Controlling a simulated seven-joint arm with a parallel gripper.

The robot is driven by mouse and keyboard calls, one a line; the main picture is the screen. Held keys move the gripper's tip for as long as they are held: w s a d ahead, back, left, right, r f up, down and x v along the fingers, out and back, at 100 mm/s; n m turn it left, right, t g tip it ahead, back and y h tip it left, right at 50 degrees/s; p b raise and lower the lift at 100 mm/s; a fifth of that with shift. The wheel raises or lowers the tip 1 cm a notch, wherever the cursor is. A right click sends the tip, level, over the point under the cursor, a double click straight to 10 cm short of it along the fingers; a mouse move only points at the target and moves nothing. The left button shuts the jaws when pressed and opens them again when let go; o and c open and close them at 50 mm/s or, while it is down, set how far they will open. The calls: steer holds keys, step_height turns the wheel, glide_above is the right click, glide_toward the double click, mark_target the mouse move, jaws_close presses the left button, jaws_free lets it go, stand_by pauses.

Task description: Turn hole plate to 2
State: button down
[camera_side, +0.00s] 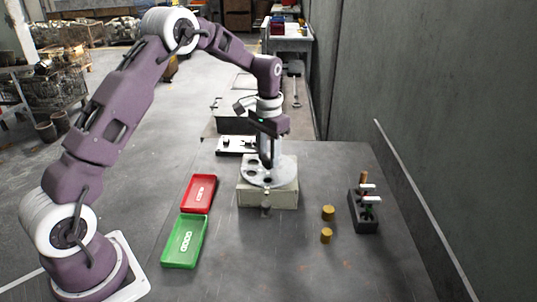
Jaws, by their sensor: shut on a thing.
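The hole plate (285,172) is a light grey round disc with several dark holes. It lies on top of a pale block (283,197) in the middle of the table. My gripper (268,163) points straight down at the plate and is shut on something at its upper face. The fingertips and what they hold are too small to make out. Some of the plate's holes show to the left of and below my gripper; its far part is hidden behind the gripper. No number marks on the plate are legible.
A red tray (187,194) and a green tray (170,245) lie left of the block. Two brass cylinders (328,212) stand to the right, near a dark tool holder (367,224). A wall runs along the right side. The table's front is clear.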

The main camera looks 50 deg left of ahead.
mark_target(268, 157)
steer(key=n, duration=0.5)
steer(key=shift+r+n, duration=0.1)
steer(key=shift+n, duration=0.3)
steer(key=n, duration=0.6)
stand_by(0.5)
steer(key=c, duration=1)
jaws_free()
steer(key=shift+o, duration=0.2)
step_height(268, 157, up, 7)
steer(key=shift+r, duration=0.1)
